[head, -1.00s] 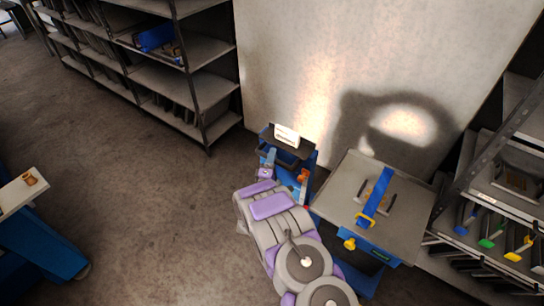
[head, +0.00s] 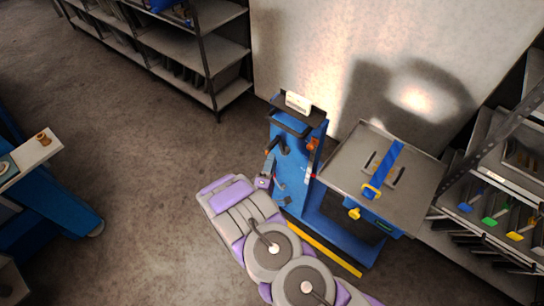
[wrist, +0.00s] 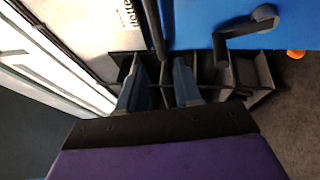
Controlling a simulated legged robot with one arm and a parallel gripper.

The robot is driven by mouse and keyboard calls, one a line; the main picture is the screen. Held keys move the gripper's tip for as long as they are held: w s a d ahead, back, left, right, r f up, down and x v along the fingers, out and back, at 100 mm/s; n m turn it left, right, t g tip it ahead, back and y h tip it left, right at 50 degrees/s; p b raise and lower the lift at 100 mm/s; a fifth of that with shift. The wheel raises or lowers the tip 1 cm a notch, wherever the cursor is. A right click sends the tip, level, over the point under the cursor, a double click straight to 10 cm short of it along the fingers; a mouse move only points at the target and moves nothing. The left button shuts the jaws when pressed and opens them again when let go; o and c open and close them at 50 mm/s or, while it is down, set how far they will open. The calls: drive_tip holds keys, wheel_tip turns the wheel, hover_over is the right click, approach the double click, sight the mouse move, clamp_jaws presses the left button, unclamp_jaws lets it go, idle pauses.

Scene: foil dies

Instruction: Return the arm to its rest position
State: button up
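My arm, grey and purple, reaches up from the bottom of the head view. My gripper (head: 268,167) is at its far end, beside the left side of a blue machine (head: 318,190). In the wrist view two blue-grey fingers (wrist: 160,88) stand apart with a gap between them, and I see nothing held. The wrist view also shows a blue panel with a dark crank handle (wrist: 245,27) above the fingers, and dark slotted compartments (wrist: 235,75) behind them.
A grey-topped table (head: 345,165) with a blue strap-like piece adjoins the machine on the right. A rack with coloured handles (head: 490,218) stands far right. Grey shelves (head: 215,60) stand at the back. A blue bench (head: 60,205) is at left; open floor lies between.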

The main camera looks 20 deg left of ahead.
idle(0.6)
drive_tip(key=w+d+r+m+g+b, duration=0.1)
drive_tip(key=w+r+m+g+b, duration=0.1)
drive_tip(key=w+r+m+g, duration=0.4)
drive_tip(key=s+d+r+m+g+y+b, duration=0.1)
drive_tip(key=s+d+r+m+g+y, duration=0.1)
drive_tip(key=s+d+r+m+g, duration=0.45)
drive_tip(key=s+d+r+m+g+h, duration=0.1)
drive_tip(key=s+d+r+m+g, duration=0.1)
drive_tip(key=s+d, duration=0.6)
drive_tip(key=s+d+r+m+g+h+b, duration=0.1)
drive_tip(key=s+d+r+g, duration=0.3)
drive_tip(key=s+d, duration=0.4)
drive_tip(key=s+d+r+m+g+h+b, duration=0.1)
drive_tip(key=s+d+r+m+g, duration=0.2)
drive_tip(key=s+d, duration=0.6)
drive_tip(key=s+r+m, duration=0.1)
drive_tip(key=s+r, duration=0.1)
drive_tip(key=s, duration=0.7)
drive_tip(key=shift+r, duration=0.15)
drive_tip(key=shift+a, duration=0.1)
